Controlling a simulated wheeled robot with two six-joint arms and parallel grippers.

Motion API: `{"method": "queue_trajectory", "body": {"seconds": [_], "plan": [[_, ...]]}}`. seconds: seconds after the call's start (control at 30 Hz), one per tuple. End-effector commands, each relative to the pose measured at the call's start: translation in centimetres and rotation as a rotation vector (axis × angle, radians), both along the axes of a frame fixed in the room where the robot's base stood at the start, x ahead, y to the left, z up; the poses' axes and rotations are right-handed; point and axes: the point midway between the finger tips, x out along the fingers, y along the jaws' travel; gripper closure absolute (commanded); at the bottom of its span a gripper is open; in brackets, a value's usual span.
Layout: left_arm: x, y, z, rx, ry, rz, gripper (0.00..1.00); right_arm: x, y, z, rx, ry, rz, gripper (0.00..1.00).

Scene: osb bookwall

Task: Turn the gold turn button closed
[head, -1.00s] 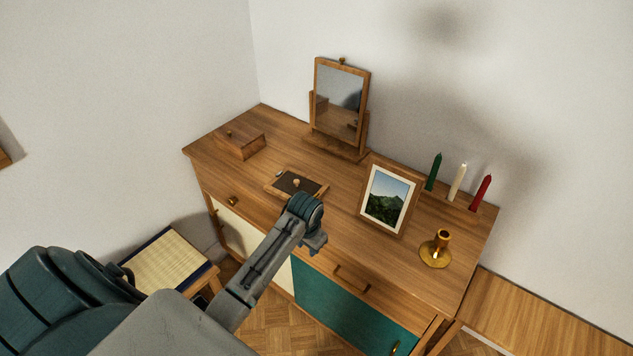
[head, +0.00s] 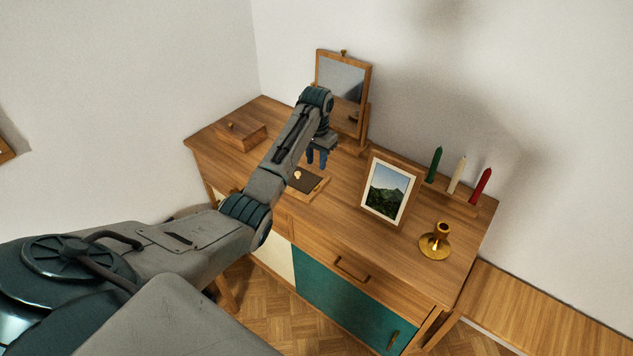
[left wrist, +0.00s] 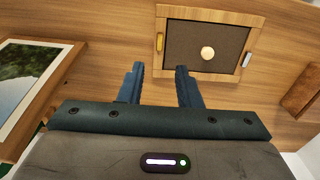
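A wooden-framed board with a dark panel lies on the dresser top, in the left wrist view (left wrist: 204,76) and partly behind my left arm in the head view (head: 312,193). A pale round knob (left wrist: 207,53) sits on the panel. The gold turn button (left wrist: 160,42) is on the frame's left rail in the left wrist view and looks lined up along that rail. A silver-white turn button (left wrist: 247,59) is on the opposite rail. My left gripper (head: 317,160) is open and empty above the dresser by the board; its fingers (left wrist: 160,68) are spread apart. My right gripper is out of view.
A standing mirror (head: 341,80) is close behind my left gripper. A picture frame (head: 388,192) stands to the right, with candles (head: 458,174) and a brass holder (head: 435,242) beyond. A wooden box (head: 241,132) is at the left. The dresser front (head: 300,232) has clear room.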

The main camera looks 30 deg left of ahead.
Motion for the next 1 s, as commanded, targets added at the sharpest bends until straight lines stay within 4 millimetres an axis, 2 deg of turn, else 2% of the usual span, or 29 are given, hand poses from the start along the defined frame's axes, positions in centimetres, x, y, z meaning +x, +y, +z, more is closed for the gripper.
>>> {"method": "queue_trajectory", "body": {"seconds": [0.3, 0.5, 0.7, 0.93, 1.0], "plan": [[-0.2, -0.1, -5.8, 0.000, 0.005, -0.001, 0.69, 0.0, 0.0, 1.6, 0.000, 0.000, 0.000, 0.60], [-0.1, -0.1, -8.6, 0.000, 0.002, 0.000, 0.69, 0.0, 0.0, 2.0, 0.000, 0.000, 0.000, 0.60], [-0.1, -0.1, -9.7, 0.001, 0.000, -0.001, 0.69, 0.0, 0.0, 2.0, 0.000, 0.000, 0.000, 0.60], [-0.1, -0.1, -9.8, 0.001, 0.000, -0.001, 0.69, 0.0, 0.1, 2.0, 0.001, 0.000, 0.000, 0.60], [-0.1, -0.1, -9.8, 0.001, 0.000, -0.001, 0.83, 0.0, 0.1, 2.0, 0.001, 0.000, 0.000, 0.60]]}}
